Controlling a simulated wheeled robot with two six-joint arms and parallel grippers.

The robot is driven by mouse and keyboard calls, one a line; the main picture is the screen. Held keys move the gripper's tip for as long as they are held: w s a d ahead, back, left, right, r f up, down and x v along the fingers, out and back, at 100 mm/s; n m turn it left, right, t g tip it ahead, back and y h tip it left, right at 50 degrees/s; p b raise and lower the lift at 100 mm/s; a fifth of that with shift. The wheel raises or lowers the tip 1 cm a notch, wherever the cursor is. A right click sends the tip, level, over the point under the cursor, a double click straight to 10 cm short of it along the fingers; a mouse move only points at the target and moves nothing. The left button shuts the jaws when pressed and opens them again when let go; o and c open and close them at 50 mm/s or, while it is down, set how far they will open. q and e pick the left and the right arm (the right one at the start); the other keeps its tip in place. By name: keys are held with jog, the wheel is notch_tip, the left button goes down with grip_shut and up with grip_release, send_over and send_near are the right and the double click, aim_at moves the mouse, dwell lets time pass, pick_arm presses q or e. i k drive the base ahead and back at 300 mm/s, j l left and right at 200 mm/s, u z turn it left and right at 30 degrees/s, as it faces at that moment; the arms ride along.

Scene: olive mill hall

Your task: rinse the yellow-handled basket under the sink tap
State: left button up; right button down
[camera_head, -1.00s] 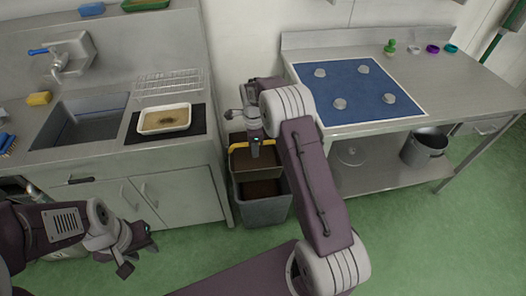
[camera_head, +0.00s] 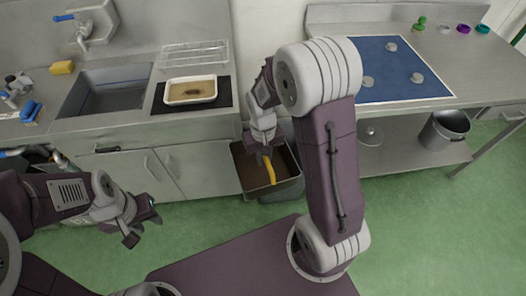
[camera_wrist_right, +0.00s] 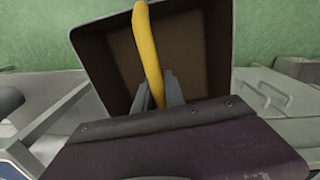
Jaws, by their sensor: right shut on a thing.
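The brown basket (camera_head: 249,180) with a yellow handle (camera_head: 270,172) hangs from my right gripper (camera_head: 266,156), in front of the sink cabinet's right end. My right gripper is shut on the yellow handle; the wrist view shows the handle (camera_wrist_right: 150,50) between its fingers and the basket (camera_wrist_right: 205,50) open below. The basket's inside looks bare. The sink basin (camera_head: 105,90) is at the left of the steel counter, with a blue-levered tap (camera_head: 88,25) on the wall above it. My left gripper (camera_head: 142,220) is empty, low in front of the cabinet, its fingers apart.
A white tray of brownish liquid (camera_head: 190,90) stands on a black mat right of the sink, before a wire rack (camera_head: 195,54). A yellow sponge (camera_head: 62,68) and blue brush (camera_head: 31,111) lie left. A grey bin (camera_head: 283,190) stands behind the basket.

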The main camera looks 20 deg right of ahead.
aim_at(77, 15)
jog(key=i+j+u, duration=0.1)
jog(key=j, duration=0.35)
jog(key=i+j+u, duration=0.1)
jog(key=j, duration=0.3)
jog(key=i+j, duration=0.15)
jog(key=j, duration=0.3)
jog(key=i+j+u, duration=0.15)
jog(key=j, duration=0.25)
jog(key=i+j+u, duration=0.1)
jog(key=j, duration=0.35)
jog(key=i+j+u, duration=0.1)
jog(key=j, duration=0.25)
jog(key=i, duration=0.1)
